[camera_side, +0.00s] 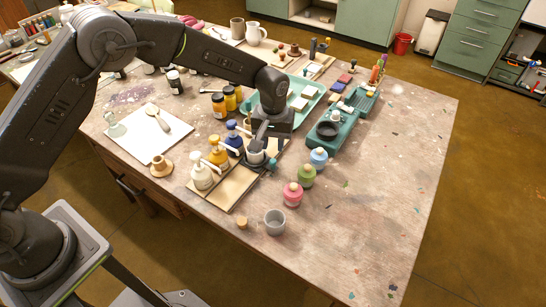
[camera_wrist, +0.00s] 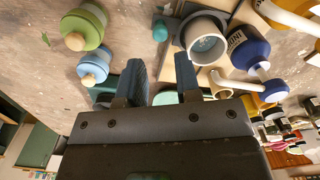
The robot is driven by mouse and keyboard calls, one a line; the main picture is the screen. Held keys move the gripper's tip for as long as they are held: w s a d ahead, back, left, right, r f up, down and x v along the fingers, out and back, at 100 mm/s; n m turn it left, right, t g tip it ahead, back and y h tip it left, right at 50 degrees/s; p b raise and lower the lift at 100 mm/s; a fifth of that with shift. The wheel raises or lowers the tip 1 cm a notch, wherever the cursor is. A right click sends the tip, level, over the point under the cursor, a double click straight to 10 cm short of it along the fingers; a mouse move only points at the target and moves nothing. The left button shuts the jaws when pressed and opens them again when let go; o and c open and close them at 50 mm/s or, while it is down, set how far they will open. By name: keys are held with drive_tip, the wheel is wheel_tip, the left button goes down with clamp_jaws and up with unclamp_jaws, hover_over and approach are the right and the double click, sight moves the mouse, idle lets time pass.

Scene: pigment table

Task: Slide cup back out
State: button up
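A small grey cup (camera_side: 256,154) with a pale inside stands near the blue pump bottle (camera_side: 235,139), at the end of the row of pump bottles. In the wrist view the cup (camera_wrist: 207,40) is upright on a dark square base, just beyond my right-hand finger. My gripper (camera_side: 262,138) is low over the table at the cup. In the wrist view the fingers of my gripper (camera_wrist: 160,72) are apart with nothing clearly between them. I cannot tell whether a finger touches the cup. My gripper partly hides the cup in the side view.
Yellow (camera_side: 218,153) and white (camera_side: 202,177) pump bottles stand left of the cup on a wooden board (camera_side: 228,193). Blue (camera_side: 318,158), green (camera_side: 306,177) and pink (camera_side: 292,195) bottles stand to the right. Another grey cup (camera_side: 275,224) is nearer the front.

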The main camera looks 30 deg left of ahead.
sight(273, 160)
wheel_tip(273, 160, down, 6)
drive_tip(key=shift+f, duration=0.1)
idle(0.4)
clamp_jaws()
